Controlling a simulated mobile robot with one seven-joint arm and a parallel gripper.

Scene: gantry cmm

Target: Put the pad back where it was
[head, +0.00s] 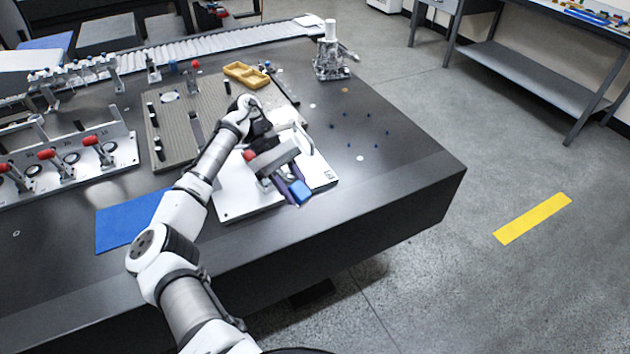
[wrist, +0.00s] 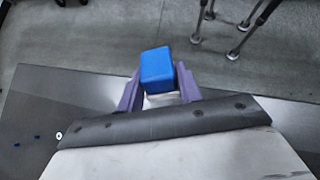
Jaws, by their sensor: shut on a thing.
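A small blue block (head: 301,192), which I take to be the pad, is in my gripper (head: 292,184). In the wrist view the blue block (wrist: 158,69) sits between the two purple fingers of my gripper (wrist: 158,88), with a whitish part just below it. The fingers are shut on it. In the head view it is near the right part of the white plate (head: 240,203), close to the table's front edge. I cannot tell its height above the plate. A flat blue mat (head: 125,222) lies on the table to the left of the plate.
Clamps with red handles (head: 91,141) stand at left. A metal fixture (head: 331,58) stands at the far right. The dark table (head: 410,165) is mostly clear at right.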

